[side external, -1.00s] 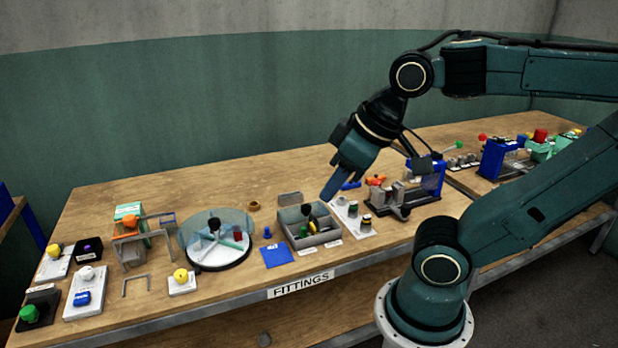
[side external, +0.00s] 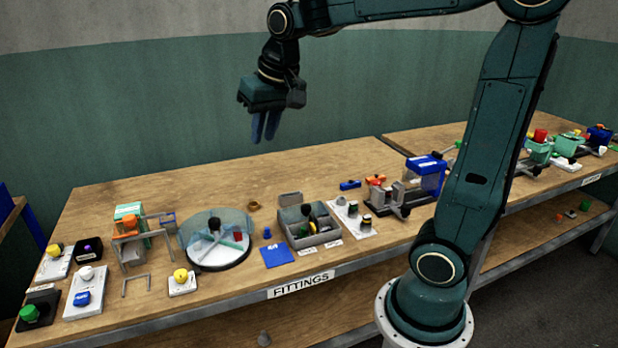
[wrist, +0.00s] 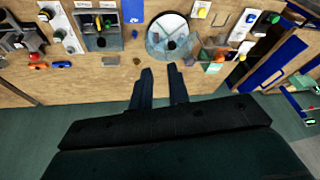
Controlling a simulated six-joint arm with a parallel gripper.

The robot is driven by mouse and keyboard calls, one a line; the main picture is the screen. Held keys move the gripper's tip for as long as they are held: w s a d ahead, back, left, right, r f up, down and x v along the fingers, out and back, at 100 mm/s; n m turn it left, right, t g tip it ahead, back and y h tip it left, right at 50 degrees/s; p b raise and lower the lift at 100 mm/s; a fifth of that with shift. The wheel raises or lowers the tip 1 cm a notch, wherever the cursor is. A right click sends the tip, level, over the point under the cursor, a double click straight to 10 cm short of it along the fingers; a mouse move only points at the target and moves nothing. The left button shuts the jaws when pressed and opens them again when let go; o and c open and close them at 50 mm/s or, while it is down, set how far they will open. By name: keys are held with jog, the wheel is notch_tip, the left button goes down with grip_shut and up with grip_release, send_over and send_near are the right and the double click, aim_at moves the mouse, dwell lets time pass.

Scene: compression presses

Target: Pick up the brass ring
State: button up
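The brass ring (side external: 255,205) lies flat on the wooden bench, behind the gap between the round turntable and the grey bin. In the wrist view it is a small brown shape (wrist: 137,61) just left of my fingertips. My gripper (side external: 265,138) hangs above and behind the bench with its fingers pointing down, well apart from the ring. In the wrist view my gripper (wrist: 159,69) has a clear gap between its two fingers and nothing in it.
The turntable (side external: 218,262) with a clear guard is left of the ring. The grey divided bin (side external: 318,238) is to its right, with a grey plate (side external: 290,198) behind. A blue mat (side external: 277,256) lies in front. The bench behind the ring is clear.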

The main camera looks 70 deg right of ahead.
jog(key=w+d+f+m, duration=0.2)
jog(key=w+d+m, duration=0.1)
jog(key=w+d, duration=0.3)
jog(key=m+g, duration=0.4)
jog(key=m, duration=0.3)
send_over(258, 204)
jog(key=shift+s+a+f, duration=0.1)
jog(key=shift+a+f, duration=0.05)
jog(key=shift+f, duration=7.4)
jog(key=shift+s+a+f, duration=0.1)
jog(key=shift+a+f, duration=0.05)
jog(key=shift+f, duration=7.4)
jog(key=shift+w+d+f, duration=0.15)
jog(key=shift+f, duration=2.4)
grip_shut()
